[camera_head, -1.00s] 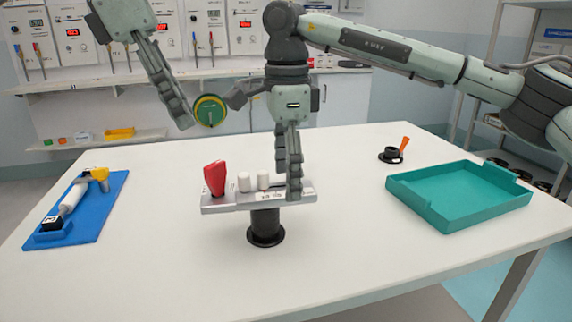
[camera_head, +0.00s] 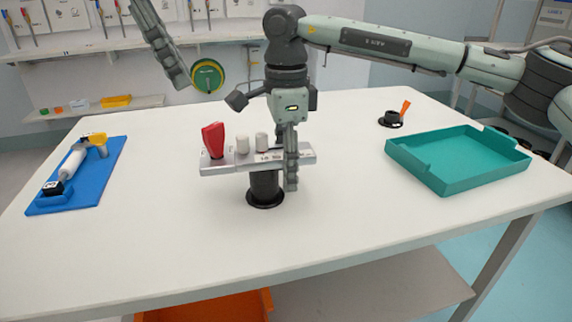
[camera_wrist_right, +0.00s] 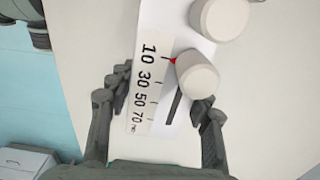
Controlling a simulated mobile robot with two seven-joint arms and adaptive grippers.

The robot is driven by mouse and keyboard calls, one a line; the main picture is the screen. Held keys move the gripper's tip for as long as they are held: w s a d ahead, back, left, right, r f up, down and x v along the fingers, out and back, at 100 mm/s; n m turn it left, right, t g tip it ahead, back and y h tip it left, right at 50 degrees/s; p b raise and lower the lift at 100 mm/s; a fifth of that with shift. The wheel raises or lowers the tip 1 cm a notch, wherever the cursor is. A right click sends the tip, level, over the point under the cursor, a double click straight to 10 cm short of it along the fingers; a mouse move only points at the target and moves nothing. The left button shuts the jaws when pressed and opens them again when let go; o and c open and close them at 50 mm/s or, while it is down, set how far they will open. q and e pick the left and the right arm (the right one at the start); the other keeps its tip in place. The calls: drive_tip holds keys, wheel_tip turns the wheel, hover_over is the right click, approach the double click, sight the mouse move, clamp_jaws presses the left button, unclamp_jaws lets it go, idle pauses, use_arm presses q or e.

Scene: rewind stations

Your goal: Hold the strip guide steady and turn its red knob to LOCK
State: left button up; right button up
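The strip guide (camera_head: 231,167) is a light metal bar on a black post (camera_head: 265,188) on the table. Its red knob (camera_head: 213,139) stands at the bar's left end; no LOCK mark is readable. Two white rollers (camera_head: 242,144) stand beside it. My right gripper (camera_head: 291,177) is at the bar's right end. In the right wrist view its fingers (camera_wrist_right: 163,101) straddle the bar beside a 10-to-70 scale (camera_wrist_right: 145,85), with a red pointer near 10; whether both touch is unclear. My left gripper (camera_head: 181,76) is up at the back left, seen side-on, away from the knob.
A blue tray (camera_head: 93,184) with a yellow-and-white tool lies at the left. A teal tray (camera_head: 455,181) is at the right, with a small black holder (camera_head: 390,119) behind it. A green-and-yellow disc (camera_head: 207,76) shows beside my left gripper. The front table is clear.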

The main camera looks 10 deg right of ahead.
sight(211, 126)
drive_tip(key=c, duration=1)
clamp_jaws()
use_arm(q)
drive_tip(key=d+f+n, duration=0.1)
drive_tip(key=f+n, duration=0.1)
drive_tip(key=f, duration=0.1)
drive_tip(key=d+f+n+t, duration=0.1)
drive_tip(key=f+n, duration=0.2)
drive_tip(key=f, duration=0.1)
drive_tip(key=w+d+f+n+t, duration=0.1)
drive_tip(key=d+f+n, duration=0.1)
drive_tip(key=f, duration=0.2)
drive_tip(key=shift+y, duration=0.4)
drive_tip(key=shift+c, duration=0.3)
clamp_jaws()
